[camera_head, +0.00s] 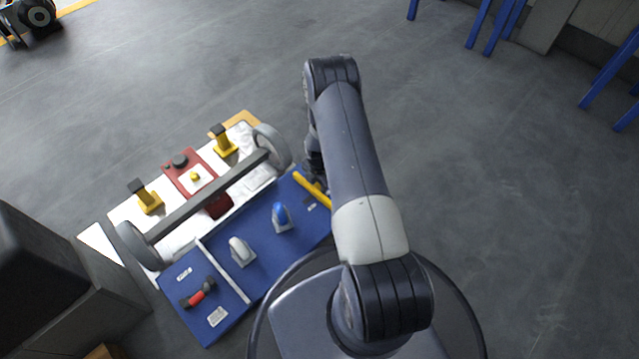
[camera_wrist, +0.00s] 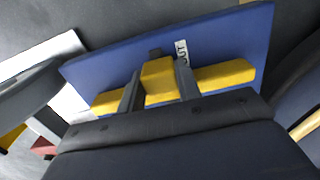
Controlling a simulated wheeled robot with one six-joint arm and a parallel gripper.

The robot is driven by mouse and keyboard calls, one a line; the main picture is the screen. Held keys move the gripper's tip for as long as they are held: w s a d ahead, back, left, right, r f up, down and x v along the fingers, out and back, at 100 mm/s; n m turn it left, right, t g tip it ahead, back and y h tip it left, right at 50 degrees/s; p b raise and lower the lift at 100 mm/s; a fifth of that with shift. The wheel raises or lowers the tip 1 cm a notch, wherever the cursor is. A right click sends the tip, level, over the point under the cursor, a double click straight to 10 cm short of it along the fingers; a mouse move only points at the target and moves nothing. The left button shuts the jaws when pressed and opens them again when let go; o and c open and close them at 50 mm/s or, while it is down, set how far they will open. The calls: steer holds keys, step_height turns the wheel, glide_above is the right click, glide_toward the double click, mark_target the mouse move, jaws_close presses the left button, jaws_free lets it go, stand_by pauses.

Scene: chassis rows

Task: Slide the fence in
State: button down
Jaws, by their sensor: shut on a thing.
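The fence is a yellow bar (camera_head: 312,189) at the right end of the blue panel (camera_head: 262,240) in the head view. In the wrist view the yellow bar (camera_wrist: 225,75) runs across the blue panel (camera_wrist: 120,62), with a raised yellow block at its middle. My gripper (camera_wrist: 158,84) is shut on this block, one dark finger on each side. A white label reading "OUT" (camera_wrist: 181,51) lies on the panel just beyond the right finger. In the head view my arm hides most of the gripper and the area around it.
A blue-handled piece (camera_head: 281,217), a white one (camera_head: 241,251) and a red-and-black one (camera_head: 198,293) stand on the blue panel. A dark cabinet is at lower left.

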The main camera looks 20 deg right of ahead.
mark_target(306, 202)
steer(key=a, duration=0.2)
steer(key=s+a, duration=0.2)
steer(key=a, duration=0.1)
steer(key=shift+s+a, duration=0.2)
steer(key=shift+a, duration=0.15)
steer(key=c, duration=1)
jaws_free()
steer(key=shift+s+a, duration=0.1)
steer(key=shift+r, duration=0.1)
step_height(306, 202, up, 11)
steer(key=p, duration=0.4)
steer(key=shift+f, duration=0.2)
